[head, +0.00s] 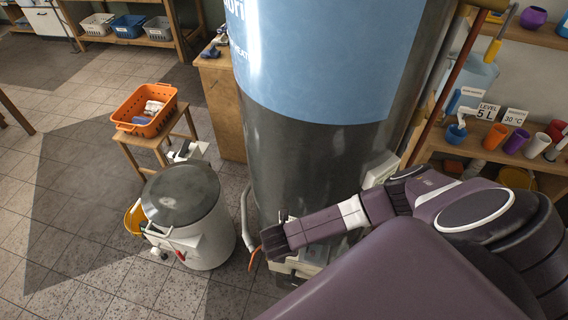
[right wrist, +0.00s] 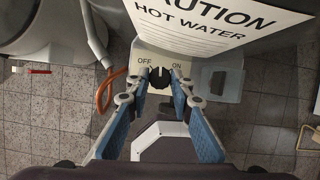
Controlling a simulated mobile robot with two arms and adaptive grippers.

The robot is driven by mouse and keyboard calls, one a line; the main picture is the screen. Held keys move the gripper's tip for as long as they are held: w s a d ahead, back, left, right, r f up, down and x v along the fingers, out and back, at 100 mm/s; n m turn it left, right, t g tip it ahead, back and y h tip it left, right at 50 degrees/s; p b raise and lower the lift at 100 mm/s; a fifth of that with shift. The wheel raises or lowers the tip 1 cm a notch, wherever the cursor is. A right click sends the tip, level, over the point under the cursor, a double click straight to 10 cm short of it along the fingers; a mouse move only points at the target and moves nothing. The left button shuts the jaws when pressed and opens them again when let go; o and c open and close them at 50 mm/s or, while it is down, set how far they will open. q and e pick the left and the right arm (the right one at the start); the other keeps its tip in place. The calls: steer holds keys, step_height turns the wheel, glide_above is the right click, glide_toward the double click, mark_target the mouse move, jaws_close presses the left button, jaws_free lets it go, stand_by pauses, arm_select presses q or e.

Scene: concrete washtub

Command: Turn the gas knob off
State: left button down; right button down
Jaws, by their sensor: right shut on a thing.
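The gas knob (right wrist: 159,80) is a small black dial on a pale control box (right wrist: 208,62) at the foot of the boiler. The word OFF is printed to its upper left and ON to its upper right in the right wrist view. My right gripper (right wrist: 160,75) has its two fingertips closed on either side of the knob. I cannot tell clearly where the knob's pointer aims. In the head view, my right arm reaches in from the right and hides the knob; the control box (head: 287,267) shows partly below it. My left gripper is out of view.
A tall boiler (head: 320,70) rises over the box. An orange hose (right wrist: 102,95) hangs at the box's left. A lidded washtub (head: 205,240) stands left of the boiler. An orange basket (head: 133,106) sits on a stool. The tiled floor at left is mostly clear.

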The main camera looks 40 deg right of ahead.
steer(key=n+p, duration=0.1)
steer(key=n, duration=0.1)
steer(key=n+y+p, duration=0.1)
steer(key=n, duration=0.1)
steer(key=shift+s+d+r+t+y, duration=0.1)
steer(key=shift+s+d+t+y, duration=0.1)
steer(key=shift+t+y, duration=0.15)
steer(key=shift+n+t+y+p, duration=0.25)
steer(key=shift+n+y+p, duration=0.45)
steer(key=shift+n, duration=1.4)
steer(key=c, duration=1.7)
jaws_free()
